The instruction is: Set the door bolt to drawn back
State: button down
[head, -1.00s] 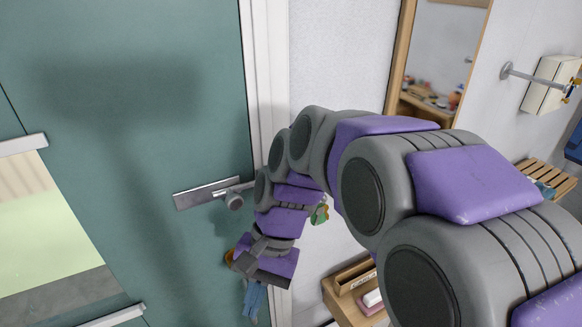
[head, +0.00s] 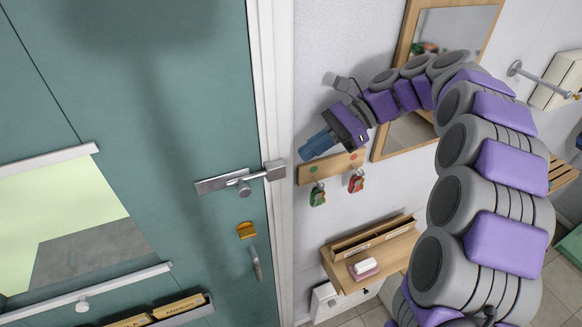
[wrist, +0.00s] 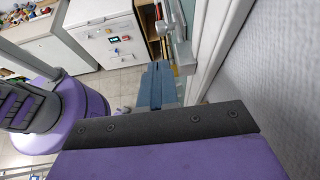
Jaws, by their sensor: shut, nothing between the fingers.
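The door bolt (head: 225,183) is a silver plate and rod on the green door (head: 170,110), with a small round knob (head: 243,188) below the rod. Its rod reaches right across the door's edge to a silver keeper (head: 275,170) on the white frame, and looks to be in it. My gripper (head: 316,147) is up and to the right of the keeper, in front of the wall and apart from the bolt. Its blue fingers are together and empty, pointing left and down; they also show in the wrist view (wrist: 157,86).
A wooden key rack (head: 330,167) with red and green tags hangs just below my gripper. A yellow lock piece (head: 247,230) and door handle (head: 256,264) are below the bolt. A wooden shelf (head: 375,255) and a mirror (head: 410,130) are on the wall to the right.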

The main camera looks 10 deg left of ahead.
jog(key=w+d, duration=0.1)
jog(key=d, duration=0.1)
jog(key=b, duration=0.1)
send_near(243, 187)
jog(key=s+a+f, duration=0.2)
jog(key=a+f, duration=0.1)
jog(key=f, duration=0.1)
jog(key=shift+a+m, duration=0.3)
jog(key=shift+a, duration=0.1)
jog(key=shift+d+f, duration=0.1)
dwell(0.4)
